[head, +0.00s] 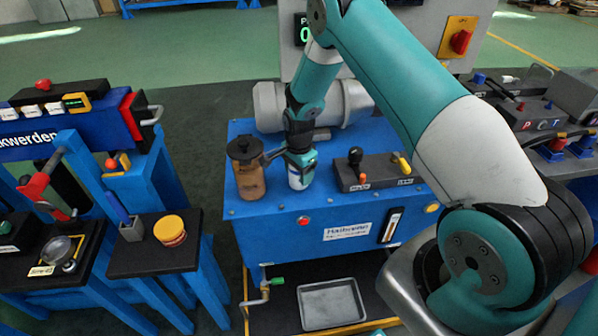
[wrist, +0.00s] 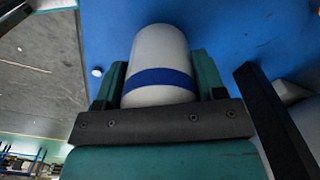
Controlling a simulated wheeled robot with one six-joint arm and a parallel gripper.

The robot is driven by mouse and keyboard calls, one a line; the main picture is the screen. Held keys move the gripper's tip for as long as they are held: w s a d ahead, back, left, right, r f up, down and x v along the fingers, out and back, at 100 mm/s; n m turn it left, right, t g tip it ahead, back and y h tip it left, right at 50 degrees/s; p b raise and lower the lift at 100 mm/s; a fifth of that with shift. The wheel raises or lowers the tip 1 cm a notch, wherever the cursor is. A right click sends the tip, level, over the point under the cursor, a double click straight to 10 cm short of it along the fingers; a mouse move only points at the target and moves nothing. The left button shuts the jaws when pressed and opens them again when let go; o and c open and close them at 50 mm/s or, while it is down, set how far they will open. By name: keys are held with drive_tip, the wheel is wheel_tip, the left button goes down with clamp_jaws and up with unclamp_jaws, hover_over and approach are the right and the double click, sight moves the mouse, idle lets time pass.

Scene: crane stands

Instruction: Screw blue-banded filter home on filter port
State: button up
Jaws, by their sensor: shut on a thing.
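The blue-banded filter (wrist: 158,58) is a white cylinder with a rounded end and one dark blue band. My gripper (wrist: 160,88) is shut on it, with a teal finger on each side near the band. In the head view my gripper (head: 300,158) points down at the top of the blue power unit, and the filter (head: 299,180) shows as a white piece below it, roughly upright. I cannot make out the filter port; it may be hidden by the filter or gripper. Whether the filter touches a thread or seat cannot be told.
A brown canister with a black cap (head: 249,180) stands close left of the filter, with a dark bracket between them. A black lever panel (head: 376,172) is close on the right. A grey motor (head: 345,103) lies behind. A metal tray (head: 331,304) sits below in front.

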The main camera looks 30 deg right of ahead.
drive_tip(key=m, duration=1.4)
drive_tip(key=shift+d+m, duration=0.15)
drive_tip(key=shift+m, duration=0.25)
